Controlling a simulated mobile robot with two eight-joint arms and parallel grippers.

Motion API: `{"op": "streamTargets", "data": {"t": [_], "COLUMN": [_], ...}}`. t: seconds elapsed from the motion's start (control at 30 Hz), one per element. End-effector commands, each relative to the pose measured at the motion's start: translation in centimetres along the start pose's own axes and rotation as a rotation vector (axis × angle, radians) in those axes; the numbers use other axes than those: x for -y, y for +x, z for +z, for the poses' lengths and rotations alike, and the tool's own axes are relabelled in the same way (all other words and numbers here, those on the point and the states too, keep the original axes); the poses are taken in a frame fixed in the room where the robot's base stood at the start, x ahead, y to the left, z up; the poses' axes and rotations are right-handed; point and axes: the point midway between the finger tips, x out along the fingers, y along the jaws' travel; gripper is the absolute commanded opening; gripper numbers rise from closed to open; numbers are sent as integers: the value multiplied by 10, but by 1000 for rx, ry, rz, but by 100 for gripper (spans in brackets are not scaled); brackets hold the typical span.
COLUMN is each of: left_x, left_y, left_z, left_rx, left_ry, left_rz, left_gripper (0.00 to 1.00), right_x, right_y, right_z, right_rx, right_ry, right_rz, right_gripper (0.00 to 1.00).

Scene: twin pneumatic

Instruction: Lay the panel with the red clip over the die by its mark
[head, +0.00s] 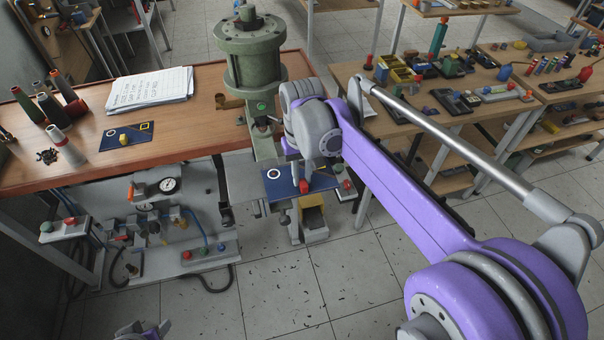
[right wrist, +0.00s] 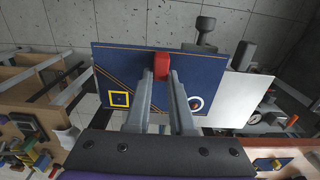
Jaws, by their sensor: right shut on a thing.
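The dark blue panel with the red clip (head: 322,183) is by the green press, at the right side of its pale plate (head: 243,180). The panel also shows in the right wrist view (right wrist: 125,72), with a yellow square mark at its left and a white ring at its right. My right gripper (right wrist: 162,78) is shut on the red clip (right wrist: 162,66); the clip also shows in the head view (head: 304,187). I cannot make out the die or tell whether the panel touches anything below. Only a small purple-grey piece of my left side (head: 142,330) shows at the bottom edge.
The press's green cylinder (head: 250,60) stands above the panel's left side. A blue panel with a yellow clip (head: 127,138) lies on the wooden bench (head: 200,125). Gauges and hoses (head: 160,190) hang below the bench. A yellow bin (head: 313,222) is under the panel.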

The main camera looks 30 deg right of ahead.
Motion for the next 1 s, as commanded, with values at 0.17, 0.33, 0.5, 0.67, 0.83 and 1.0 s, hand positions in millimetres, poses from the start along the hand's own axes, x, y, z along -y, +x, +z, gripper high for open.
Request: {"op": "streamTargets", "data": {"t": [0.17, 0.33, 0.5, 0.67, 0.83, 1.0], "left_x": [0, 0, 0, 0, 0, 0], "left_y": [1, 2, 2, 2, 1, -1], "left_z": [2, 2, 2, 2, 1, -1], "left_rx": [1, 1, 1, 1, 1, -1], "left_ry": [0, 0, 0, 0, 0, 0], "left_rz": [0, 0, 0, 0, 0, 0], "left_gripper": [50, 50, 50, 50, 50, 50], "right_x": [0, 0, 0, 0, 0, 0], "right_y": [3, 3, 3, 3, -4, -32], "right_z": [0, 0, 0, 0, 0, 0], "right_rx": [0, 0, 0, 0, 0, -1], "right_ry": [0, 0, 0, 0, 0, 0], "right_rz": [0, 0, 0, 0, 0, 0], "right_gripper": [0, 36, 56, 56, 56, 56]}}
